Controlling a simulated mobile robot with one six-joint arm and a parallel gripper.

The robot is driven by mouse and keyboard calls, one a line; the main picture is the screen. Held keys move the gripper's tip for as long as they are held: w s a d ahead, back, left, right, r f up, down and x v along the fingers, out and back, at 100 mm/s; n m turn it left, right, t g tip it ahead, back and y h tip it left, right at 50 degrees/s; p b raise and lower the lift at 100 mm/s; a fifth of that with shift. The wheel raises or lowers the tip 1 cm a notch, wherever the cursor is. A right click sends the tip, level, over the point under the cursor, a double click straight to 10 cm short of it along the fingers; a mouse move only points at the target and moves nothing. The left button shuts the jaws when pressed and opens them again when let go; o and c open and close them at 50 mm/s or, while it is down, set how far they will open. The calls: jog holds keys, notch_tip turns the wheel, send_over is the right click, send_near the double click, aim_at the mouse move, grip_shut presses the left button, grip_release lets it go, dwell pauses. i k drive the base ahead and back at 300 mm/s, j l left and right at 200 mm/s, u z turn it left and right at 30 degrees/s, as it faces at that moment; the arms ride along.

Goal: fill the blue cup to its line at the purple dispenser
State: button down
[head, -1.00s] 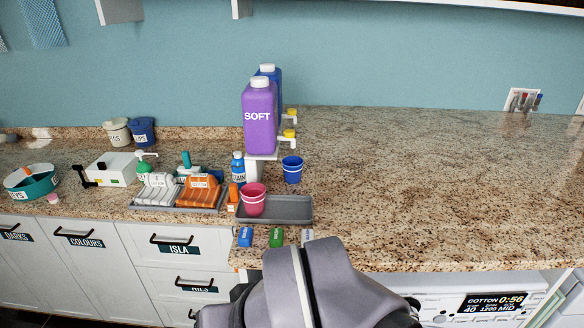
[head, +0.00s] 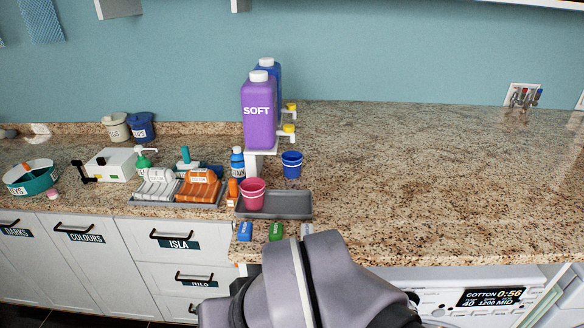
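The purple dispenser (head: 259,122), marked SOFT, stands on a white stand at the back of the counter. Its tap (head: 287,133) with a yellow top points right. The blue cup (head: 292,165) stands upright on the counter, in front of and below that tap. A large grey part of my arm fills the bottom middle of the view. My gripper is not in view.
A pink cup (head: 252,193) stands on the left of a grey tray (head: 290,204) in front of the blue cup. A blue dispenser (head: 270,67) stands behind the purple one. Brushes and a blue bottle (head: 238,163) are to the left. The right of the counter (head: 440,185) is clear.

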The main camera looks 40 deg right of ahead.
aim_at(287, 129)
jog(key=j+z, duration=0.1)
jog(key=z, duration=0.7)
